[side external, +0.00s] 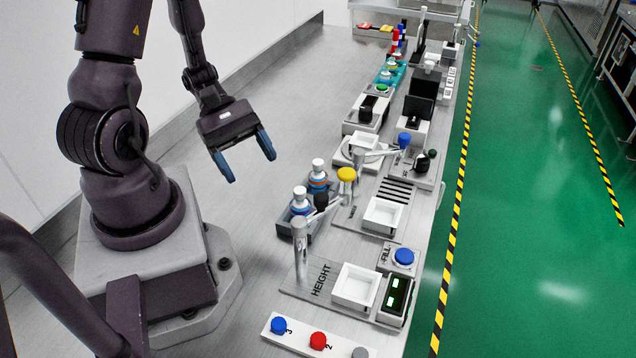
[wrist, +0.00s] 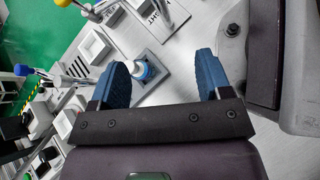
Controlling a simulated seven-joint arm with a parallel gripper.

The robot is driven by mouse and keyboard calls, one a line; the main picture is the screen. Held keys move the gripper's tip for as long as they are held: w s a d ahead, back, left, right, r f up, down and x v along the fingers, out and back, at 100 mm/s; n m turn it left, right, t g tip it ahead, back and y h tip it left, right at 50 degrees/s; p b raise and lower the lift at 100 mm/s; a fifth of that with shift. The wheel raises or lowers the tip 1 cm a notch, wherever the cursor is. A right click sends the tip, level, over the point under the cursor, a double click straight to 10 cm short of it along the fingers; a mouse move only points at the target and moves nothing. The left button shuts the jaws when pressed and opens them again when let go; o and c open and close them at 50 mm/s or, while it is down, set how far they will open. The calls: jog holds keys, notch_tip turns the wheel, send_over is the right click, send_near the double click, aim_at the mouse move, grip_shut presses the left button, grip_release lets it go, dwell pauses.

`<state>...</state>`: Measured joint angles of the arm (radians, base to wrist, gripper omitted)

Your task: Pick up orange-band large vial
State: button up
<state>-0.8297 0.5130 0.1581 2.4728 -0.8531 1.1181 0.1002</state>
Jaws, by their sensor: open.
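Two white-capped vials stand in a dark tray (side external: 284,226). The rear vial (side external: 318,180) seems to show an orange band with blue. The front vial (side external: 300,206) shows blue and white, with perhaps some orange; its band is hard to tell. My gripper (side external: 249,168) is open and empty, left of the vials and above the table. In the wrist view, the gripper (wrist: 158,60) has its two blue fingers wide apart. A vial with blue on it (wrist: 143,70) shows beside the left finger, which partly hides it; which vial it is, I cannot tell.
White trays (side external: 355,287), a blue fill button (side external: 404,256) and several devices line the table's right side.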

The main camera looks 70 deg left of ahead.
jog(key=a+f+n+t+y, duration=0.2)
jog(key=a+f+n+t, duration=0.3)
jog(key=n+t, duration=0.4)
jog(key=n+y, duration=0.4)
send_near(314, 174)
jog(key=shift+t, duration=0.4)
jog(key=w+f, duration=0.1)
jog(key=w+d+f, duration=0.1)
jog(key=w+f, duration=0.1)
jog(key=shift+w+d, duration=0.25)
jog(key=shift+d, duration=0.05)
jog(key=shift+x, duration=2.9)
jog(key=shift+a, duration=0.15)
jog(key=c, duration=1)
